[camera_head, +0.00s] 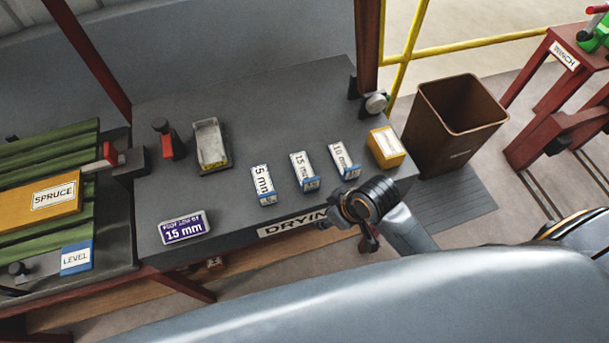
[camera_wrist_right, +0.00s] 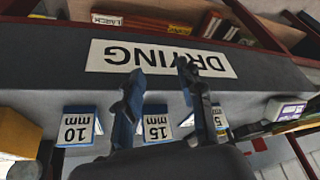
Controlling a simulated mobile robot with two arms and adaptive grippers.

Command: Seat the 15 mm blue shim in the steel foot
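The 15 mm shim (camera_head: 304,171), a pale labelled block with a blue end, lies on the dark table between the 5 mm shim (camera_head: 263,186) and the 10 mm shim (camera_head: 344,160). A grey steel channel (camera_head: 210,144), likely the steel foot, sits further back left. My right gripper (camera_head: 343,220) is at the table's front edge, apart from the shims. In the right wrist view its two fingers (camera_wrist_right: 158,72) are spread and empty; the 15 mm shim (camera_wrist_right: 156,124) shows between them, partly hidden. My left gripper is not in view.
A purple sign (camera_head: 184,228) reading 15 mm lies front left. A yellow box (camera_head: 385,147) stands at the table's right end, beside a brown bin (camera_head: 455,120). A red-black item (camera_head: 168,140) stands left of the channel. The table between channel and sign is clear.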

